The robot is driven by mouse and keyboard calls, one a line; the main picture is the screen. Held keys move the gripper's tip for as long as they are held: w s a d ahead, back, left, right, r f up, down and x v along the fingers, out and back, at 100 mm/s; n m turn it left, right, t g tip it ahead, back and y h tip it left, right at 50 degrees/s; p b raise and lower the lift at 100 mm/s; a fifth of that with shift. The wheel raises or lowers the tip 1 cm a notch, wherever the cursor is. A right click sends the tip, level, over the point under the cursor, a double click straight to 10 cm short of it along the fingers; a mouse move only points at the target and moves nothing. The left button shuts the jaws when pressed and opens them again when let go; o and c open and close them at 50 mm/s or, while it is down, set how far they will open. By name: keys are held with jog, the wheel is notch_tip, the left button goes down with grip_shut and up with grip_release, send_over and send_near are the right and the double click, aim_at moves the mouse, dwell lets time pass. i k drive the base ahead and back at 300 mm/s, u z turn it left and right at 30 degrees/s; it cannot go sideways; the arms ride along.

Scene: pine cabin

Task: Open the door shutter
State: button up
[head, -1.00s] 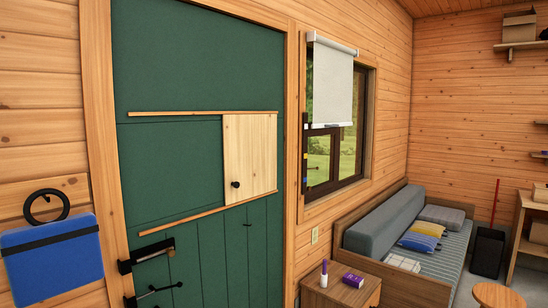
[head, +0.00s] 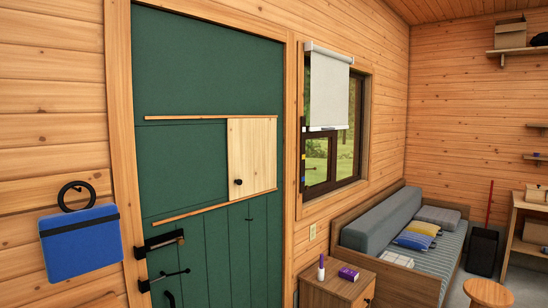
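The door shutter (head: 252,155) is a pale wooden panel with a small dark round knob (head: 238,181). It sits at the right end of two wooden rails, an upper one (head: 185,117) and a lower one (head: 190,213), on the green door (head: 210,60). Left of the panel, between the rails, the door face is plain green. What lies behind the panel is hidden. The door is closed in its wooden frame. My gripper is not in view.
Black latch hardware (head: 160,243) is on the door's lower left. A blue pouch (head: 80,243) hangs on the wall at left.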

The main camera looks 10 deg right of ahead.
aim_at(252, 143)
jog(key=u, duration=0.15)
jog(key=i, duration=0.9)
jog(key=u, duration=0.55)
jog(key=i, duration=0.65)
jog(key=z, duration=0.1)
